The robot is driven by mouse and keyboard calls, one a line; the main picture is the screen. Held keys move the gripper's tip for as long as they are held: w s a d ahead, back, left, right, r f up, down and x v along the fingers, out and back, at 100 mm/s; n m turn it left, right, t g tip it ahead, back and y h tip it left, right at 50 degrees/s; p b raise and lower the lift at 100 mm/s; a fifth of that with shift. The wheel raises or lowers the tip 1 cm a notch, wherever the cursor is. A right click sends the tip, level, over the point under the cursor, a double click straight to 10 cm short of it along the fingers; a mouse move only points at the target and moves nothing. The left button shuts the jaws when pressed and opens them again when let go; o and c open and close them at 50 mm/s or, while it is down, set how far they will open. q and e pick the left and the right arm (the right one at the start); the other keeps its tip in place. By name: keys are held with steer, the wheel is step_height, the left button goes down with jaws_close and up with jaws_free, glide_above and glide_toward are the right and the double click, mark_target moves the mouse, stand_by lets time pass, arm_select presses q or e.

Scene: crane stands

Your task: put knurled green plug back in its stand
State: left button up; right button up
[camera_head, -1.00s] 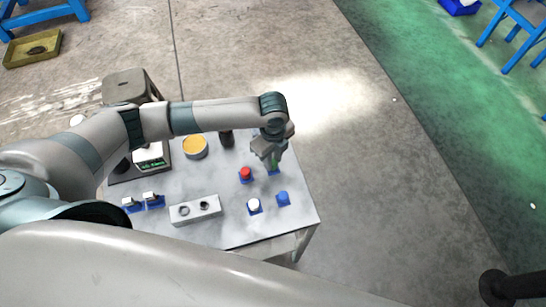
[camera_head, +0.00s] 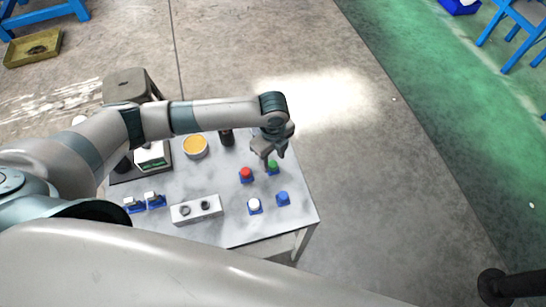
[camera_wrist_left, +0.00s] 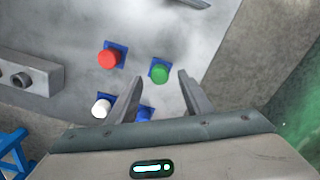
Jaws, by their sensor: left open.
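The green plug (camera_head: 272,165) sits upright in a small blue stand (camera_head: 274,173) near the right edge of the table. In the left wrist view the green plug (camera_wrist_left: 159,73) stands in its blue stand, ahead of the gap between my fingers. My left gripper (camera_head: 270,156) is open just above the plug and apart from it; its fingers (camera_wrist_left: 158,92) also show in the left wrist view, with nothing held between them. The plug's knurling is too small to make out. My right gripper is not in view.
A red plug (camera_head: 246,173) stands close to the left of the green one. A white plug (camera_head: 254,204) and a blue plug (camera_head: 282,197) stand nearer the front. A grey block with two holes (camera_head: 196,210), a yellow-topped round container (camera_head: 195,146) and a scale (camera_head: 152,156) share the table.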

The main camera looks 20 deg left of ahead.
arm_select(q)
steer(key=shift+r+p, duration=0.5)
steer(key=shift+r, duration=0.3)
steer(key=shift+r+p, duration=0.45)
steer(key=shift+r, duration=0.7)
steer(key=shift+r+b, duration=0.3)
steer(key=shift+r, duration=0.25)
step_height(320, 180, up, 16)
steer(key=b, duration=0.4)
steer(key=shift+r+b, duration=0.15)
steer(key=shift+b, duration=0.2)
